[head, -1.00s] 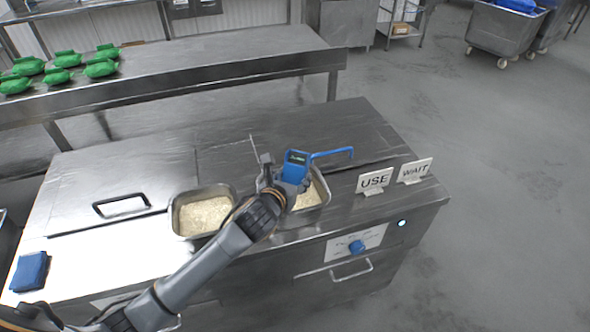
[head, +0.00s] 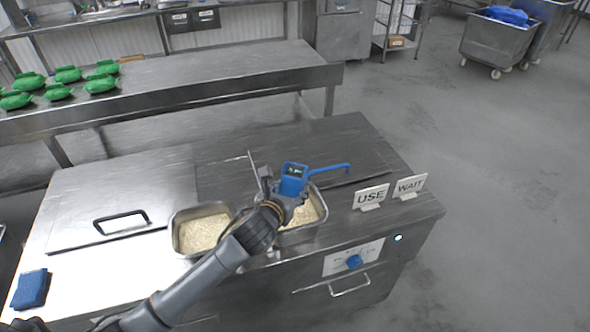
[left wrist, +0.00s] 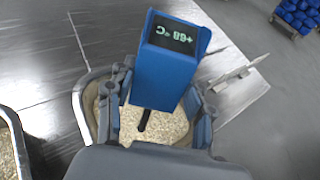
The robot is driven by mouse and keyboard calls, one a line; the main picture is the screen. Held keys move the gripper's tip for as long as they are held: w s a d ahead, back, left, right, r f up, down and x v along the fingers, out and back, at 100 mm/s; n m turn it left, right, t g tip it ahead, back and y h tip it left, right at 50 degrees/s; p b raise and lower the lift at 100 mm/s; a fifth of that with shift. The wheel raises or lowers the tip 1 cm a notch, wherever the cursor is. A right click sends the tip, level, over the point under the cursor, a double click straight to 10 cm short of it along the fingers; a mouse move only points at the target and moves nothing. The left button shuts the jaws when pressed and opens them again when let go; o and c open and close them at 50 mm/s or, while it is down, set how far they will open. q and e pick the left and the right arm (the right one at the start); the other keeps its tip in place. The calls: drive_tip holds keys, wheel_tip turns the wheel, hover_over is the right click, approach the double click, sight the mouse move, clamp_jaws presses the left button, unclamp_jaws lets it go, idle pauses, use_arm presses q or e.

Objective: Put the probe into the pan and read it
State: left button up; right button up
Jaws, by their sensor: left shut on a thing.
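The probe (head: 293,178) is a blue block with a small lit display and a blue arm sticking out to the right. My left gripper (head: 280,203) is shut on it over the right rice pan (head: 318,222). In the left wrist view, the probe (left wrist: 165,80) sits between the two fingers, and a short dark stem points down toward the rice. Its tip is hidden, so I cannot tell how deep it is. The display (left wrist: 172,34) is upside down and seems to read +68 °C. The left rice pan (head: 178,236) stands beside it. My right gripper is not in view.
A USE sign (head: 370,197) and a WAIT sign (head: 409,186) stand at the counter's right. A blue cloth (head: 31,289) lies at the left. A lid handle (head: 121,221) is left of the pans.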

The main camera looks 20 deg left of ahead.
use_arm(q)
drive_tip(key=shift+r+p, duration=2.8)
drive_tip(key=shift+p, duration=0.1)
wheel_tip(320, 180, up, 2)
drive_tip(key=shift+r+p, duration=0.2)
drive_tip(key=shift+p, duration=0.9)
drive_tip(key=shift+r, duration=1.15)
